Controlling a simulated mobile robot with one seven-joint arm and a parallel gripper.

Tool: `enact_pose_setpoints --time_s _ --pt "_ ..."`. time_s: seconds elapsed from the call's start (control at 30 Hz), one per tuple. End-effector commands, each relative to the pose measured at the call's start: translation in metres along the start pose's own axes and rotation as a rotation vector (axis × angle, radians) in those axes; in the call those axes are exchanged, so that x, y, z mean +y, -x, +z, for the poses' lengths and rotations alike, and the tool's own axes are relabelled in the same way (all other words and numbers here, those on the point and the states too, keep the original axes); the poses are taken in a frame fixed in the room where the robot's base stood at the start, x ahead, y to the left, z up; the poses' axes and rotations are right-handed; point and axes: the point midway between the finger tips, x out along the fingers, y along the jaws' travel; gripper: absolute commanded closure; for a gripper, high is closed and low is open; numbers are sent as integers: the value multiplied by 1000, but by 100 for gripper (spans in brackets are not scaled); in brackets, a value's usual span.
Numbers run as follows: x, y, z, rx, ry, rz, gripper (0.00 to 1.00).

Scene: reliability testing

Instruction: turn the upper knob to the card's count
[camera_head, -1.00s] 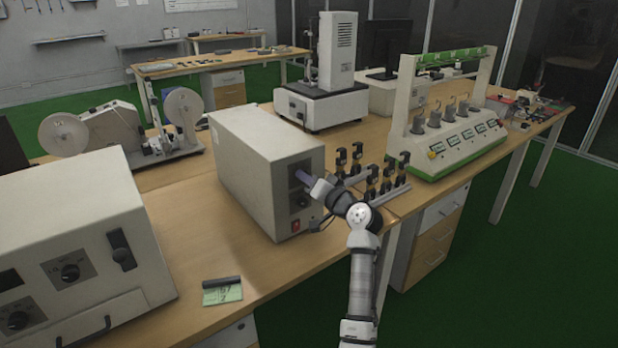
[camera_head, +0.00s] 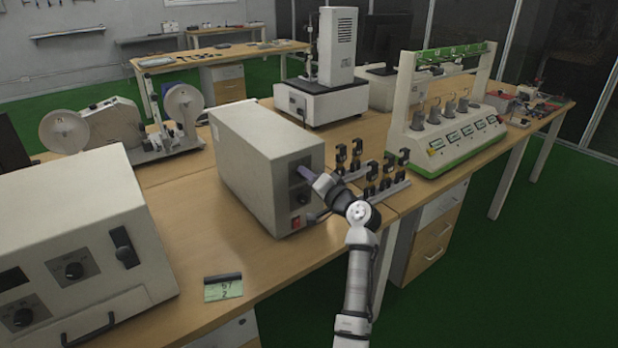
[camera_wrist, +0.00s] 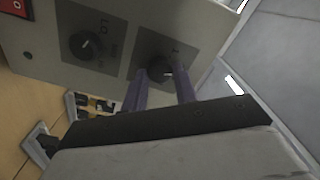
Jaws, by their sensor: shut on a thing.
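The beige box (camera_head: 258,165) on the bench has two dark knobs on its front panel. The upper knob (camera_wrist: 160,72) is between my gripper's purple fingers in the wrist view, its pale pointer mark partly showing. My gripper (camera_head: 304,173) is shut on this knob and hides most of it in the head view. The lower knob (camera_head: 302,197) is free, and it also shows in the wrist view (camera_wrist: 83,45). The green card (camera_head: 224,291) with a black top strip lies near the bench's front edge. Its lower character looks like a 2; the upper writing is unclear.
A red switch (camera_head: 296,222) sits below the knobs. Black clamps on a rail (camera_head: 385,194) stand close to the right of my gripper. A larger beige unit (camera_head: 70,240) with knobs and a handle stands at left. Bare bench lies around the card.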

Motion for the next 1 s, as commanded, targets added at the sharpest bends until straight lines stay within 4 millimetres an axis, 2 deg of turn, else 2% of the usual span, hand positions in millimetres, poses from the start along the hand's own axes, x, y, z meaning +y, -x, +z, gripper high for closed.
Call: enact_pose_setpoints --time_s 0.03,0.17,0.43,0.57,0.67,1.0 --pt "1 0 0 0 0 1 68" --pt "1 0 0 0 0 1 51" --pt "0 0 0 0 1 0 50" --pt "1 8 0 1 1 0 50" --pt "3 23 1 3 1 0 50" --pt "4 100 1 4 2 2 50"
